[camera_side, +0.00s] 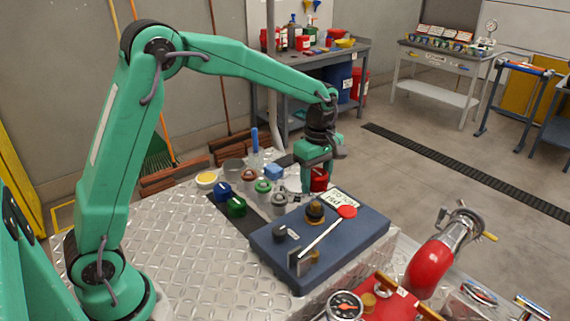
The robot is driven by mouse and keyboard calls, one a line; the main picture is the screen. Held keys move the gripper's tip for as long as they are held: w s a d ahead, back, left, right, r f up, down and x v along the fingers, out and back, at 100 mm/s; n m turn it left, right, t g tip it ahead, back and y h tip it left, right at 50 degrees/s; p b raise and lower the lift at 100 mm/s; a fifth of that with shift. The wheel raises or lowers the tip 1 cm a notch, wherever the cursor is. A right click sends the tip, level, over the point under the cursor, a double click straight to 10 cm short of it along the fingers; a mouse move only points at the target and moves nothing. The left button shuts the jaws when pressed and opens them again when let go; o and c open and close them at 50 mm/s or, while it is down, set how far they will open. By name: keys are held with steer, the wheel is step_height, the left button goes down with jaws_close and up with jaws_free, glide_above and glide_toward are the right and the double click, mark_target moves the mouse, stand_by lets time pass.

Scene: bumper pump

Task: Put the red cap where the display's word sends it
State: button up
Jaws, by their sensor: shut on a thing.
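My gripper (319,184) points down above the far edge of the treadplate table, shut on the red cap (319,178). The cap's upper part is partly hidden by the fingers. I cannot tell whether its underside touches anything. Just right of and below it is a small pale display (344,199) with dark lettering, too small to read surely. The display sits at the back of a dark blue board (365,233). The board also carries a black knob on an orange base (315,212), a lever with a red disc end (347,212) and a grey fitting (287,231).
Left of my gripper stand a blue cap (223,191), green cap (237,208), yellow-and-white cap (206,179), several ringed fittings (263,187), a blue block (274,171) and a tall blue rod (254,141). A red pipe (430,267) and gauge (345,305) are front right. The front-left treadplate (180,240) is clear.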

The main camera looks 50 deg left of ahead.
steer(key=m, duration=0.1)
steer(key=s+r+m, duration=0.1)
steer(key=m, duration=0.1)
steer(key=s+a+m, duration=0.1)
steer(key=m, duration=0.1)
steer(key=shift+r, duration=0.3)
steer(key=s+a+r+m, duration=0.2)
steer(key=s+m, duration=0.3)
steer(key=m, duration=0.7)
steer(key=shift+s+r, duration=0.2)
steer(key=shift+r, duration=0.3)
steer(key=shift+s+d+f, duration=0.1)
steer(key=shift+f, duration=0.05)
steer(key=s+d+f+n, duration=0.2)
steer(key=s+f+n, duration=0.4)
steer(key=s+n, duration=0.1)
steer(key=shift+d+f+n, duration=0.35)
steer(key=shift+d+n, duration=0.05)
steer(key=shift+n, duration=0.4)
